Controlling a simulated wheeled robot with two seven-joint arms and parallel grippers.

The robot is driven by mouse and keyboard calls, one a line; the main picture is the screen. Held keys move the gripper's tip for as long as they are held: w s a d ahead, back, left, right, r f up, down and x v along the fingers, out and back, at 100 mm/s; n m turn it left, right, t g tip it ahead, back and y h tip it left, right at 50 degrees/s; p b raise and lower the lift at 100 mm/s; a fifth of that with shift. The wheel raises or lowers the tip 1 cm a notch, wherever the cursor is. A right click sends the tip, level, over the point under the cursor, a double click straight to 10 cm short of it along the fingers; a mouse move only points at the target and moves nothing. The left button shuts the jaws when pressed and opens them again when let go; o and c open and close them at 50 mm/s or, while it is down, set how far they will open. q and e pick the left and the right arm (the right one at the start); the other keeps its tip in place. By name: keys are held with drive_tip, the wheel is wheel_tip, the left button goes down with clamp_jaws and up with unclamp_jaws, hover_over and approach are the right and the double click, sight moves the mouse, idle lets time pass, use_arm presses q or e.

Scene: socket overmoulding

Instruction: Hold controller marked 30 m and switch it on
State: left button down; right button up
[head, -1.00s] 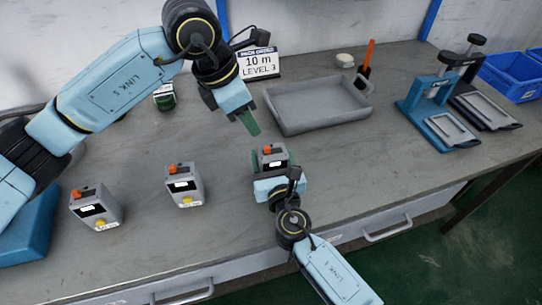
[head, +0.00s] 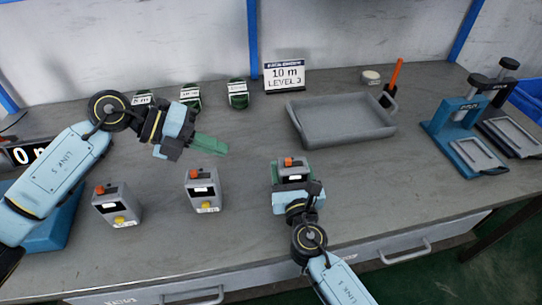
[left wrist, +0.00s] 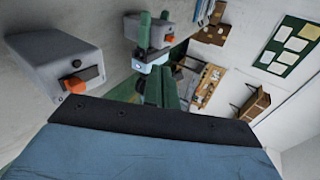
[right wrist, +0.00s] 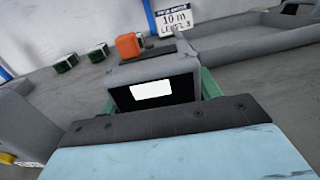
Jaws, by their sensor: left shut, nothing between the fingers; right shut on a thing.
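Three grey controllers with orange switches stand in a row: left (head: 117,205), middle (head: 202,190) and right (head: 291,170). The left and middle ones show yellow buttons and small front labels, too small to read surely. My right gripper (head: 293,183) is shut on the right controller, its green fingers on both sides; its orange switch (right wrist: 128,46) and white display patch (right wrist: 151,90) show in the right wrist view. That controller's lower front is hidden. My left gripper (head: 213,145) is shut and empty, above the bench behind the middle controller.
A sign (head: 284,76) reads 10 m, LEVEL 3. Several green-and-black items, one of them here (head: 238,93), stand along the back. A grey tray (head: 342,136) lies behind the right controller. A blue press (head: 462,130) stands at right.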

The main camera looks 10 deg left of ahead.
use_arm(q)
drive_tip(key=shift+a+n, duration=0.6)
drive_tip(key=shift+a, duration=0.05)
approach(285, 162)
wheel_tip(285, 162, down, 3)
drive_tip(key=d, duration=0.4)
drive_tip(key=shift+w+d, duration=0.25)
drive_tip(key=shift+w, duration=0.1)
drive_tip(key=shift+d+f, duration=0.1)
drive_tip(key=shift+d, duration=0.25)
